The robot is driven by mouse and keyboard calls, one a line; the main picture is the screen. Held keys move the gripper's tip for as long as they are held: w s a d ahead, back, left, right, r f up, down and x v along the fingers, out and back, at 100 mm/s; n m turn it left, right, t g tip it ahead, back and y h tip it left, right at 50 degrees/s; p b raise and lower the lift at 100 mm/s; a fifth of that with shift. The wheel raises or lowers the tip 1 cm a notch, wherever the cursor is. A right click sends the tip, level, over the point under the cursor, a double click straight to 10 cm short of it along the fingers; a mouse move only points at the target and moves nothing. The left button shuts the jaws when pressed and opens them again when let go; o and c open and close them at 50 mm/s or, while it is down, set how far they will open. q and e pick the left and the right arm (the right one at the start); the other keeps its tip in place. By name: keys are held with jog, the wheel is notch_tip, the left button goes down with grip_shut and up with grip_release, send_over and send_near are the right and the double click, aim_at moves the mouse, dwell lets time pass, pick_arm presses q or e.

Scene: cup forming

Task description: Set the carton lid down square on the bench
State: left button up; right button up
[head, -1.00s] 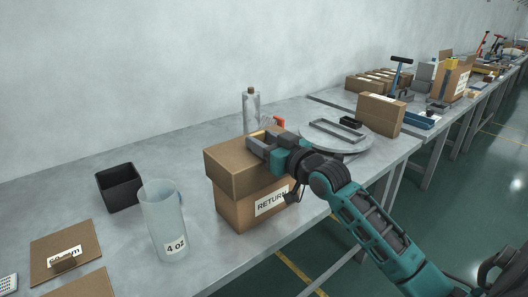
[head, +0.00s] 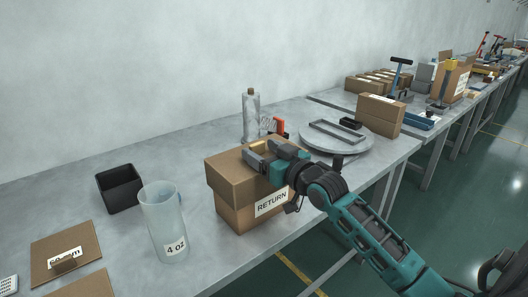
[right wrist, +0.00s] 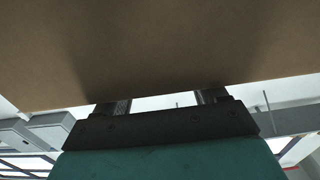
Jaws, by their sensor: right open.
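The brown carton lid (head: 228,172) lies on top of the brown carton (head: 233,212) marked RETURN, which stands on the grey bench (head: 205,225). The lid looks slightly offset to the left over the carton. My right gripper (head: 268,156) is open at the lid's right end, its fingers over the top edge. I cannot tell whether they touch it. In the right wrist view, a brown cardboard face (right wrist: 160,50) fills the top and hides the fingertips. My left gripper is not in view.
A black bin (head: 119,188) and a clear 4 oz cylinder (head: 163,225) stand left of the carton. A clear bottle (head: 250,118) and a red-handled tool (head: 279,126) are behind it. A round grey turntable (head: 336,142) is at right.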

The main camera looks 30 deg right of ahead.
jog(key=shift+f+b, duration=0.25)
jog(key=shift+b, duration=0.5)
jog(key=s+d+p, duration=0.1)
jog(key=s+d, duration=0.1)
jog(key=s, duration=1.1)
jog(key=s+a+f+g, duration=0.25)
jog(key=a+f, duration=0.25)
jog(key=f, duration=0.5)
jog(key=s+a+f+g, duration=0.25)
jog(key=a+f, duration=0.25)
jog(key=f, duration=0.5)
jog(key=s+a+f+n+g+p, duration=0.1)
jog(key=s+a+f+g+p, duration=0.1)
jog(key=s+a+f, duration=0.3)
jog(key=s+a+p, duration=0.1)
jog(key=a, duration=0.3)
jog(key=shift+a+n, duration=0.2)
jog(key=shift+n, duration=0.1)
